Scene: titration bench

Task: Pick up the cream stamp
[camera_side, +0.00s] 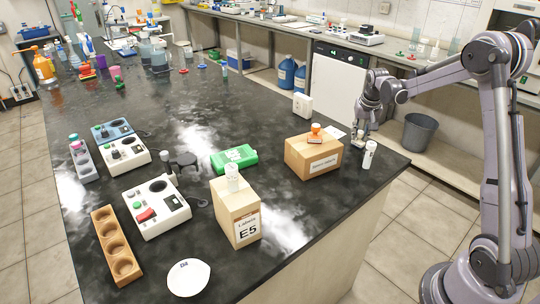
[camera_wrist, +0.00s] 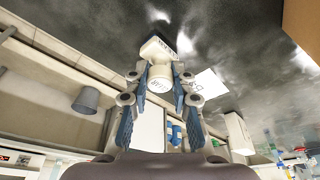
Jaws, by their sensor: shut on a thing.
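The cream stamp (camera_wrist: 160,75) is between the fingers of my gripper (camera_wrist: 160,88) in the wrist view. It has a round handle with dark lettering on its end and a blocky base (camera_wrist: 155,48). In the side view my gripper (camera_side: 362,128) points down near the right edge of the black bench, with the pale stamp (camera_side: 357,142) just below it, small and partly hidden. My gripper is shut on the stamp's handle. I cannot tell whether its base touches the bench.
A white box (camera_side: 302,105) stands farther back.

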